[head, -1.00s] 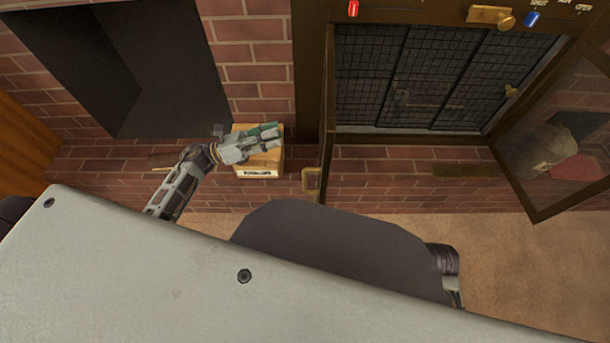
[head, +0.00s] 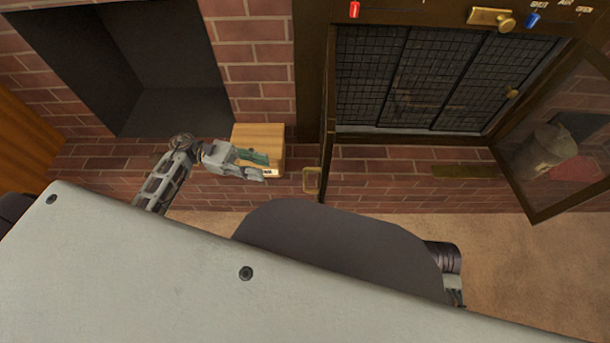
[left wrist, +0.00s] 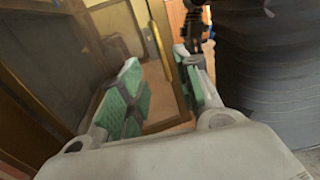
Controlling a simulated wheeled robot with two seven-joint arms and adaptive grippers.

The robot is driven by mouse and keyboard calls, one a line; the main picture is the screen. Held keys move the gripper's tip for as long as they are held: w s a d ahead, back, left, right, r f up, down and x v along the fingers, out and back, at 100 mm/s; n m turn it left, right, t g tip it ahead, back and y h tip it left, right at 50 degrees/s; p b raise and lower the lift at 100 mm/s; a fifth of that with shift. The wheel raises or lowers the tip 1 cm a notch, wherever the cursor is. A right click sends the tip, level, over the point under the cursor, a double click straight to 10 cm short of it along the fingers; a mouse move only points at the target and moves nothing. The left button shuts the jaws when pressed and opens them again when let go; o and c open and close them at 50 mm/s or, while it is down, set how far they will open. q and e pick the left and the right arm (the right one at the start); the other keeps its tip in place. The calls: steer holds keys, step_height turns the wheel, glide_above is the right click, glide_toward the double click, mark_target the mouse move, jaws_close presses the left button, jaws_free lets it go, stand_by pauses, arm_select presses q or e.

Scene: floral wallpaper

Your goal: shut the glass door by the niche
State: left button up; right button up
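The glass door by the niche (head: 326,110) stands open in the head view. It is seen nearly edge-on, with its brass handle (head: 312,181) at the near end. The dark niche (head: 110,60) is in the brick wall to its left. My left gripper (head: 266,167) is left of the handle and apart from it. In the left wrist view my left gripper (left wrist: 165,90) has its green-padded fingers spread, with nothing held between them. A brown-framed glass pane (left wrist: 118,38) shows beyond the fingers.
A wooden box (head: 262,135) sits against the bricks, partly behind my left gripper. A second glass door (head: 560,140) stands open on the right of the mesh-screened fireplace (head: 430,80). Carpet (head: 510,250) is clear in front.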

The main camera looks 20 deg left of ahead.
arm_select(q)
steer(key=shift+d, duration=0.1)
glide_above(305, 190)
steer(key=shift+w+b, duration=0.3)
steer(key=shift+w, duration=0.05)
stand_by(0.6)
steer(key=shift+c, duration=0.3)
jaws_close()
